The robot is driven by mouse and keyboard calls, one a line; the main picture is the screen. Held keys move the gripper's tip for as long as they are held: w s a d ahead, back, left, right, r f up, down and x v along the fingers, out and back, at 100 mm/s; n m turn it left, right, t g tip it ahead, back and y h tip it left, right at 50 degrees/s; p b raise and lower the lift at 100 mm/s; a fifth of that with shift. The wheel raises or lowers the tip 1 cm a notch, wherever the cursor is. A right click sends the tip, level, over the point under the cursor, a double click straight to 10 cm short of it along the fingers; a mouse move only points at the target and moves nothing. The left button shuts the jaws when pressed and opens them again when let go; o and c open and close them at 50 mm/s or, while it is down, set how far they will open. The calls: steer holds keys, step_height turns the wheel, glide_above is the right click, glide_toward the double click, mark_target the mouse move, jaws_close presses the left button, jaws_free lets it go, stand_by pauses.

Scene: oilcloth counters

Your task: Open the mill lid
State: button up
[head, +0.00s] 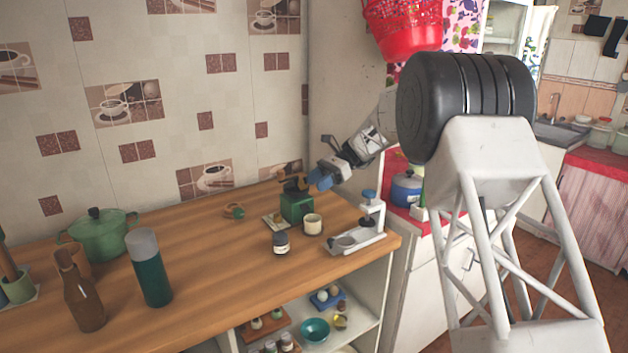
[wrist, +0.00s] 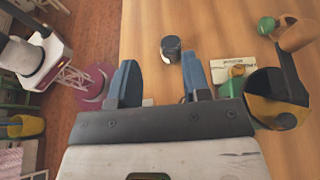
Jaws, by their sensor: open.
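The mill (head: 297,207) is a green box with a dark and brass top and a crank, standing near the back right of the wooden counter. In the wrist view its rounded dark and yellow top (wrist: 268,105) and crank arm (wrist: 289,72) show at the right, outside my fingers. Whether its lid is shut is unclear. My gripper (head: 318,180) is just above and right of the mill top in the head view. In the wrist view my gripper (wrist: 160,62) has its two blue fingers apart, with nothing held between them.
A dark jar (head: 281,243) and a cream cup (head: 312,224) stand in front of the mill. A white stand with a blue knob (head: 369,195) is to its right. A green bottle (head: 150,268) and pot (head: 103,236) stand at left. The counter between is mostly clear.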

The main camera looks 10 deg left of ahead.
steer(key=w+d+f+m+t+y, duration=0.1)
steer(key=w+f+m+t+y, duration=0.1)
steer(key=w+m+t, duration=0.8)
steer(key=shift+d+m+t+y, duration=0.2)
steer(key=shift+m+t+y, duration=0.6)
steer(key=shift+m+t, duration=1.05)
steer(key=shift+w+a+n+t, duration=0.15)
steer(key=shift+n+t, duration=0.1)
steer(key=shift+x, duration=3.75)
jaws_close()
